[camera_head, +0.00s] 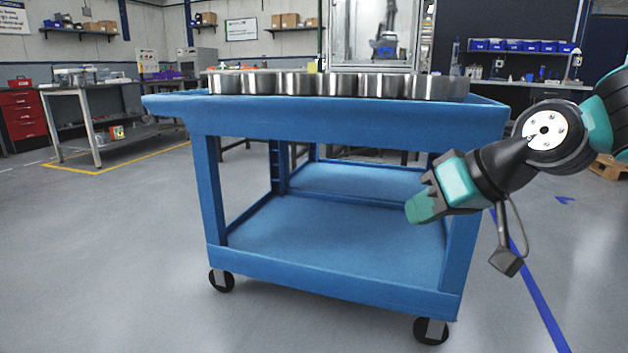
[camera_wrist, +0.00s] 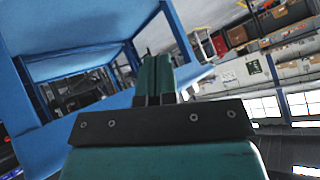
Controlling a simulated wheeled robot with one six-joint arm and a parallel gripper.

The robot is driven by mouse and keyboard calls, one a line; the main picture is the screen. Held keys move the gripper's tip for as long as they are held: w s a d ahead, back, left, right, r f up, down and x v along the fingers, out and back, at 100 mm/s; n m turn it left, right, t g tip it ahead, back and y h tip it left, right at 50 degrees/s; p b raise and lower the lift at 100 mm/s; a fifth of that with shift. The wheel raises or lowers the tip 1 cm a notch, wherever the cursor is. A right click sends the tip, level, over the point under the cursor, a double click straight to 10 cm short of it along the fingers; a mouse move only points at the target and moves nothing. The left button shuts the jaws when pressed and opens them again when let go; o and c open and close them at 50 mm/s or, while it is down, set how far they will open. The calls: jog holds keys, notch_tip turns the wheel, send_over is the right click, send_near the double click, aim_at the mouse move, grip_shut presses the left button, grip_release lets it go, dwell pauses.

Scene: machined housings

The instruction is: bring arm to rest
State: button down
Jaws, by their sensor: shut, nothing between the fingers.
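My gripper (camera_head: 421,207) is at the end of my arm on the right of the head view, in front of the right side of a blue cart (camera_head: 330,126). It points left and slightly down, at a height between the cart's top and lower shelf. Its fingers are shut with nothing between them. In the wrist view the shut fingers (camera_wrist: 155,78) stand up in the middle, and the blue cart (camera_wrist: 85,22) fills the left side, tilted. I cannot tell the exact gap between gripper and cart.
Several round metal housings (camera_head: 340,84) stand in a row on the cart top. The lower shelf (camera_head: 330,235) is empty. A workbench (camera_head: 90,85) stands at the back left and a machine with a window (camera_head: 375,35) behind the cart. The floor around the cart's front is clear.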

jog(key=s+r+n+g+h+p, duration=0.25)
jog(key=s+g+p, duration=0.45)
jog(key=s, duration=1.4)
notch_tip(320, 180, up, 35)
jog(key=p, duration=3.5)
jog(key=shift+w+a+t, duration=0.3)
jog(key=shift+w+t, duration=0.1)
jog(key=shift+w, duration=0.05)
